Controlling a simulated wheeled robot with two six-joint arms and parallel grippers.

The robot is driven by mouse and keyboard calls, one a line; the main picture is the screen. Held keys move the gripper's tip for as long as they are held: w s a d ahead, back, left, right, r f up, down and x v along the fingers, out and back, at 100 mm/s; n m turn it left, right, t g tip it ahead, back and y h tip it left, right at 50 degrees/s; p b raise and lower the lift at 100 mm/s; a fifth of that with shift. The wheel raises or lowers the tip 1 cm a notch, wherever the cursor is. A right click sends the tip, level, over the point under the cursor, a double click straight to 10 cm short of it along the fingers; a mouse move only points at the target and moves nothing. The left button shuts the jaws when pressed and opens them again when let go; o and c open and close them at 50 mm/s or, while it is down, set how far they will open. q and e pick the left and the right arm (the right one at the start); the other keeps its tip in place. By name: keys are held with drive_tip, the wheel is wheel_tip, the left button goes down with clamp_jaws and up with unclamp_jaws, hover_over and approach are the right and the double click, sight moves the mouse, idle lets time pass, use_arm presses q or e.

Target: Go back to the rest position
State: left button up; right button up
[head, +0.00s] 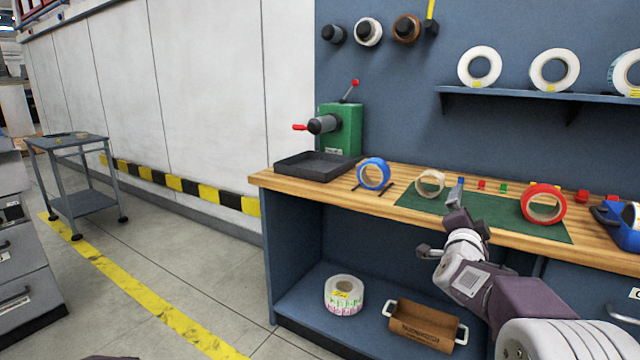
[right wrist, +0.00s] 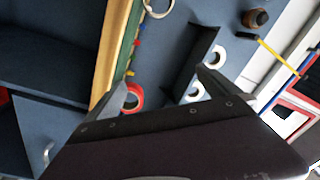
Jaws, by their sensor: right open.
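My right gripper (head: 440,220) is in front of the workbench edge in the head view, its arm coming in from the lower right. Its jaws are open with nothing between them. In the right wrist view the two fingers (right wrist: 166,88) are spread apart, with the blue wall panel behind the gap. The wooden workbench (head: 275,182) carries a green mat (head: 485,209), a blue tape roll (head: 373,174), a cream roll (head: 430,182) and a red roll (head: 543,203). The red roll also shows beside a finger in the right wrist view (right wrist: 135,96). My left gripper is not in view.
A green machine (head: 340,130) with a red-knobbed lever stands behind a black tray (head: 317,165). A label roll (head: 343,295) and a cardboard-coloured bin (head: 424,326) are on the lower shelf. White rolls line the wall shelf (head: 530,96).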

drive_tip(key=s+a+f+n+g+y, duration=0.4)
drive_tip(key=a+f, duration=0.3)
drive_tip(key=f, duration=0.4)
drive_tip(key=s+a+f+n+g+y, duration=0.2)
drive_tip(key=s+a+f+n+y, duration=0.35)
drive_tip(key=a+f, duration=0.35)
drive_tip(key=s+f+n+g, duration=0.35)
drive_tip(key=s+f, duration=0.35)
drive_tip(key=s, duration=0.4)
drive_tip(key=s+f+n+g, duration=0.3)
drive_tip(key=s+f+g, duration=0.2)
drive_tip(key=s+f, duration=0.4)
use_arm(q)
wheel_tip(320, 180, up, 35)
drive_tip(key=p, duration=3.5)
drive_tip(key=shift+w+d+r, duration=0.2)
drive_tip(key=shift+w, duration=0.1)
use_arm(e)
wheel_tip(320, 180, up, 37)
drive_tip(key=s, duration=0.2)
drive_tip(key=shift+s+a+f+n+g, duration=0.15)
drive_tip(key=shift+s+a+n+g, duration=0.15)
drive_tip(key=shift+a+g, duration=0.05)
use_arm(q)
drive_tip(key=shift+p, duration=0.3)
